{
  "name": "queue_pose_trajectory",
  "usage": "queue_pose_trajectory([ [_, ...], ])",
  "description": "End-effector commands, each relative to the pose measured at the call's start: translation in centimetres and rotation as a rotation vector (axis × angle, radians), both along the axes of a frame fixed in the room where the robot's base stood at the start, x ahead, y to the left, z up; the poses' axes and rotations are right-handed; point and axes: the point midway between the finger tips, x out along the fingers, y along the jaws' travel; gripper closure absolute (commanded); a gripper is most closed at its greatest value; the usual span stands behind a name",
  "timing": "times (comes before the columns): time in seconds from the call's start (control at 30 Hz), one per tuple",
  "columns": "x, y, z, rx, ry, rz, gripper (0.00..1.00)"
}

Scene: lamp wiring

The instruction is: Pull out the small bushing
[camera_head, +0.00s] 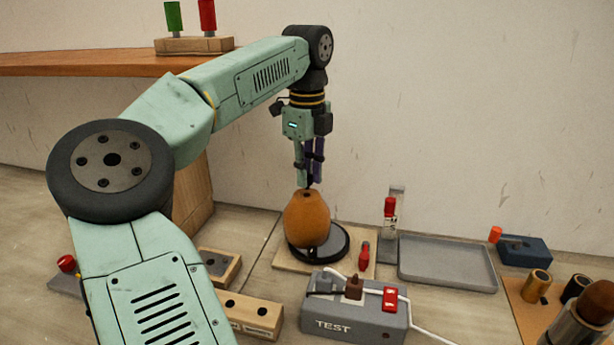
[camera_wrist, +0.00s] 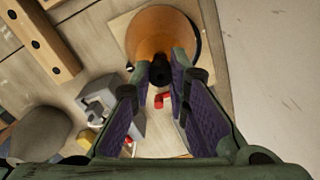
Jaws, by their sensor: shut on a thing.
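The orange, pear-shaped lamp body (camera_head: 307,222) stands upright on a round black base. My gripper (camera_head: 309,182) points straight down over its top, and its fingertips are close together. In the wrist view the purple-padded fingers of my gripper (camera_wrist: 160,78) close on a small dark piece, the small bushing (camera_wrist: 160,73), right at the top of the lamp body (camera_wrist: 160,35). I cannot tell whether the bushing is still seated in the top opening or just clear of it; the fingers hide part of it.
A grey TEST box (camera_head: 355,312) with a plug and red switch stands in front of the lamp. An empty grey tray (camera_head: 448,266) lies to the right. Wooden blocks with holes (camera_head: 252,314) lie to the left. The wall is close behind.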

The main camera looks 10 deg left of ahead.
Motion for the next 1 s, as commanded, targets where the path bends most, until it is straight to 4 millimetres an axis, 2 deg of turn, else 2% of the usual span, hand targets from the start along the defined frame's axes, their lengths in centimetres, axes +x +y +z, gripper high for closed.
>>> queue_pose_trajectory([
  [0.5,0.0,0.0,2.5,0.0,-0.001,0.0,1.0],
  [1.0,0.0,0.0,2.7,0.0,0.0,0.0,1.0],
])
